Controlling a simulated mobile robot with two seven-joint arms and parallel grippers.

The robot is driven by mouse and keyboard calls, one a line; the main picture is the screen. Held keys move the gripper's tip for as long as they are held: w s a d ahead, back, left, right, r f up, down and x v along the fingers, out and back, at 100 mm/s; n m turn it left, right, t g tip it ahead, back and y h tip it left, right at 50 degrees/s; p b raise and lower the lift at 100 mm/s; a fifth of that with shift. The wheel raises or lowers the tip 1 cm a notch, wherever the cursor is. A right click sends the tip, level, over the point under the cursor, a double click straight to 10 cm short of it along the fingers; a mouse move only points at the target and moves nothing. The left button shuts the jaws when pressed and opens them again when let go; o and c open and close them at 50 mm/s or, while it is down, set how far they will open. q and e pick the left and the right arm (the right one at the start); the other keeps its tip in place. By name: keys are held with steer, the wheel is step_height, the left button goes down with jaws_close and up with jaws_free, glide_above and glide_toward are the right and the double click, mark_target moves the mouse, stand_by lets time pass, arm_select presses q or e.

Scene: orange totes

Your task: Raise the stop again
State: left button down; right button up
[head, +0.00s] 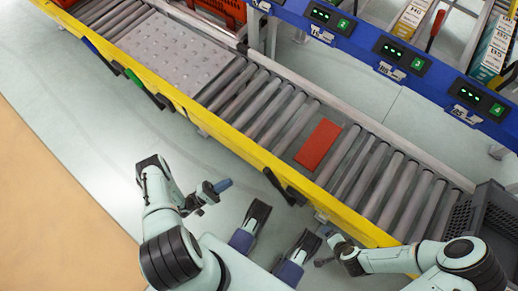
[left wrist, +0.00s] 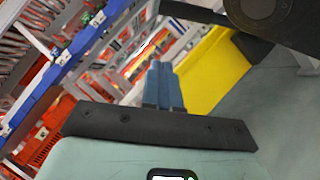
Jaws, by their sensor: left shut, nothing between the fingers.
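A flat red plate (head: 318,145), which looks like the stop, shows among the rollers; I cannot tell how far it stands above them. A black lever (head: 279,187) sits on the yellow side rail (head: 236,139), close to the plate. My left gripper (head: 219,187) is left of this lever, over the floor and apart from the rail. Its blue fingers (left wrist: 163,86) are together and empty in the left wrist view. My right gripper (head: 324,247) is low beside the rail, right of the lever. Its fingers are too small to read.
Blue-handled (head: 93,47) and green-handled (head: 135,80) levers stick out farther up the rail. A studded metal plate (head: 170,52) lies between the roller sections. A dark grey crate (head: 486,219) stands at the right. A blue beam (head: 365,45) with displays runs behind. The floor at left is clear.

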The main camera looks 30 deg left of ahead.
arm_select(q)
steer(key=s+d+r+x, duration=0.1)
steer(key=d+x, duration=0.1)
steer(key=x, duration=1.1)
steer(key=shift+s+r+p, duration=0.2)
steer(key=shift+s+p, duration=0.1)
steer(key=shift+s, duration=0.1)
arm_select(e)
steer(key=shift+w+a+r, duration=0.1)
steer(key=shift+w+r, duration=0.45)
steer(key=shift+r, duration=0.05)
